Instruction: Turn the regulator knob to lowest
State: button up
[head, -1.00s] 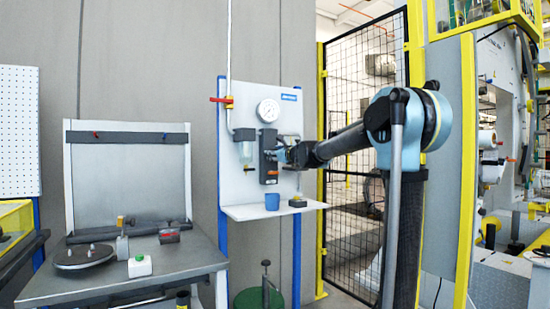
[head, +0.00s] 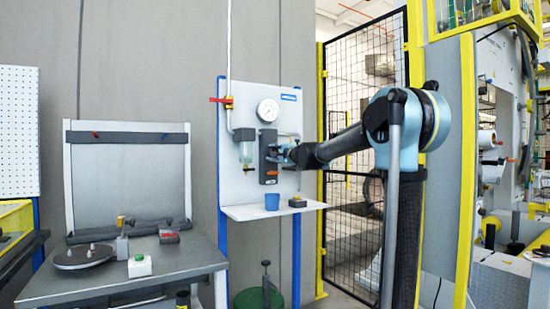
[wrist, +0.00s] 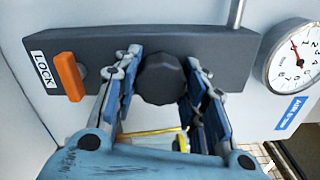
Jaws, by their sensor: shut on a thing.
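The dark regulator block (head: 268,165) is fixed on the white panel, below the round gauge (head: 268,110). In the wrist view, the black faceted regulator knob (wrist: 161,79) sits on the block (wrist: 222,50) between my two fingers. My gripper (wrist: 164,78) is shut on the knob, one blue finger on each side. In the head view, my gripper (head: 280,155) reaches the block from the right and hides the knob. The gauge also shows at the right of the wrist view (wrist: 297,55), its needle too small to read surely.
An orange lock lever (wrist: 69,77) sits left of the knob beside a LOCK label (wrist: 42,70). A clear bowl (head: 246,152) hangs left of the block. Below, a shelf (head: 245,212) holds a blue cup (head: 272,201) and a small dark box (head: 297,201).

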jog(key=n, duration=0.4)
jog(key=shift+s+f+n, duration=0.1)
jog(key=shift+n, duration=0.3)
jog(key=n, duration=0.4)
jog(key=shift+n, duration=0.3)
jog(key=n, duration=0.4)
jog(key=shift+n, duration=0.4)
jog(key=n, duration=0.4)
jog(key=shift+d+n, duration=0.1)
jog(key=shift+n, duration=0.3)
jog(key=o, duration=1.1)
jog(key=shift+c, duration=0.2)
jog(key=shift+g+y, duration=0.3)
